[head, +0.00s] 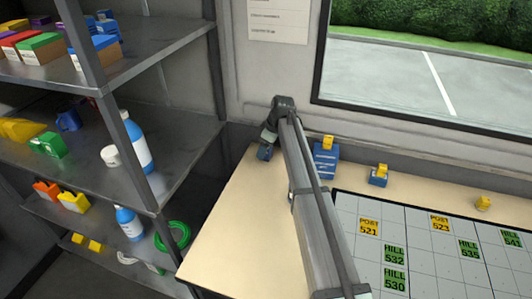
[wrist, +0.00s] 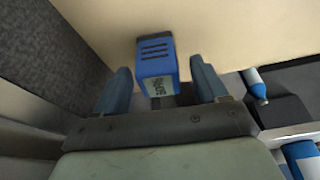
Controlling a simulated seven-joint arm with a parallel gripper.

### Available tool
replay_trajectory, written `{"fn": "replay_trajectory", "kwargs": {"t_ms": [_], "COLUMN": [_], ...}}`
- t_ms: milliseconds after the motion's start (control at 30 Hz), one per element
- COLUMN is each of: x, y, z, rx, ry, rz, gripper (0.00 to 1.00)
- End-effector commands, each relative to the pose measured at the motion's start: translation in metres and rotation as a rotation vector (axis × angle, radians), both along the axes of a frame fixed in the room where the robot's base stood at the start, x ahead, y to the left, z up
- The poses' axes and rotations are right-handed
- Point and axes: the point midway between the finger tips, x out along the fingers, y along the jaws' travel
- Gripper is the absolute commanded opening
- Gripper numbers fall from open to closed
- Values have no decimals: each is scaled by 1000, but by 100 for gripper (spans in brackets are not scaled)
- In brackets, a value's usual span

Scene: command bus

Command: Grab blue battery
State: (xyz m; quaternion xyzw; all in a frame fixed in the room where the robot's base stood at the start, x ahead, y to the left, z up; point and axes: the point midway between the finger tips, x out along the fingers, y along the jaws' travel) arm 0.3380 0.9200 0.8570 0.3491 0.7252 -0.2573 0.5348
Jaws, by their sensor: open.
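The blue battery (wrist: 157,58), a small block with dark slots and a pale printed label, is between the two blue-grey fingers of my gripper (wrist: 159,72) in the wrist view. The fingers are open, with a visible gap on each side of it. In the head view my gripper (head: 267,143) is low over the back left corner of the table, where a small dark blue shape shows at its end. I cannot tell there whether that is the battery or the fingers.
A blue box with a yellow top (head: 325,162), a smaller blue and yellow item (head: 378,175) and a yellow piece (head: 483,203) stand along the table's back. A white grid board (head: 440,263) with labels lies right. A loaded metal shelf (head: 150,110) stands left. The table's front left is bare.

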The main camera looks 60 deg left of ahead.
Motion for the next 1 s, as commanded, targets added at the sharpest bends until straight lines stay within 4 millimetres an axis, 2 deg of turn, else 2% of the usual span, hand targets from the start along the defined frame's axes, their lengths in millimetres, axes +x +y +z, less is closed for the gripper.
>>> {"fn": "replay_trajectory", "kwargs": {"t_ms": [133,367,1000], "x": [-2,-3,-3], "y": [4,4,4], "z": [-14,-15,-15], "rx": [-1,0,0], "ry": [0,0,0], "rz": [0,0,0], "gripper": [72,72,11]}}
